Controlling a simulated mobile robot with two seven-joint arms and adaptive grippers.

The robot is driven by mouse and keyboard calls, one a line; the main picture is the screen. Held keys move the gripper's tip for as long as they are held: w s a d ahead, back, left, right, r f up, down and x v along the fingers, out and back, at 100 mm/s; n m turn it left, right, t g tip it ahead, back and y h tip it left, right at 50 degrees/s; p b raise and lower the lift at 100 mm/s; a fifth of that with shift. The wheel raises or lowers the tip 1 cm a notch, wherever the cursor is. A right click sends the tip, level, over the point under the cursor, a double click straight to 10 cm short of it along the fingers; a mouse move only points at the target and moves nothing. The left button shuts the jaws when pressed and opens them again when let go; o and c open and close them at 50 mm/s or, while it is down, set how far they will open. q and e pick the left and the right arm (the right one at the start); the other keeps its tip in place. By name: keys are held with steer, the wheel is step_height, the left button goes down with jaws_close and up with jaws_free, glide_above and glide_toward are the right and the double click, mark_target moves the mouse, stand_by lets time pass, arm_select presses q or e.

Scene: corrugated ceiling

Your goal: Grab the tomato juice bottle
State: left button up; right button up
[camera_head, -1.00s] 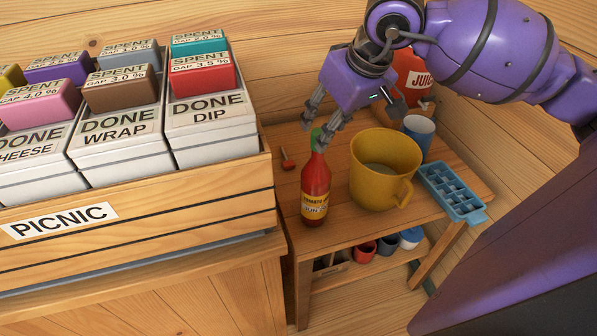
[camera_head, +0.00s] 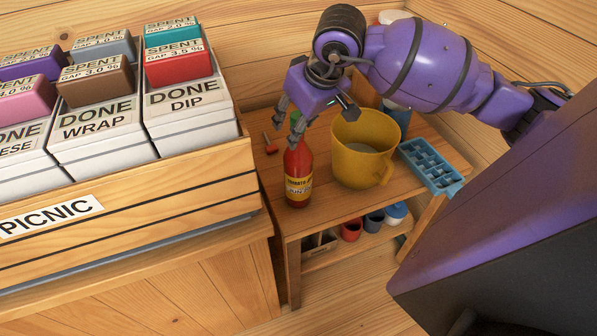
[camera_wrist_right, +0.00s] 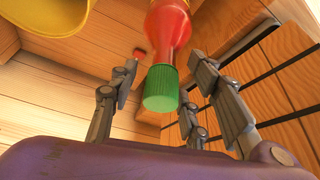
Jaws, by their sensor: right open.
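The tomato juice bottle (camera_head: 298,174) is red with a yellow label and a green cap. It stands upright on the small wooden table (camera_head: 330,200), left of the yellow pitcher. My right gripper (camera_head: 290,118) is above the bottle with its fingers spread around the cap. In the right wrist view the bottle's green cap (camera_wrist_right: 161,88) lies between the open fingers of the right gripper (camera_wrist_right: 165,90), with gaps on both sides. The fingers are apart from the bottle. My left gripper is not in view.
A yellow pitcher (camera_head: 364,150) stands close right of the bottle. A blue ice tray (camera_head: 431,166) lies at the table's right edge. A small red item (camera_head: 270,143) lies behind the bottle. A wooden PICNIC crate (camera_head: 130,200) with white boxes stands left. Cups (camera_head: 352,230) sit on the lower shelf.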

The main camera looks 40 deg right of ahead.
jaws_close()
steer(key=shift+w+r, duration=0.1)
stand_by(0.3)
steer(key=shift+r, duration=0.15)
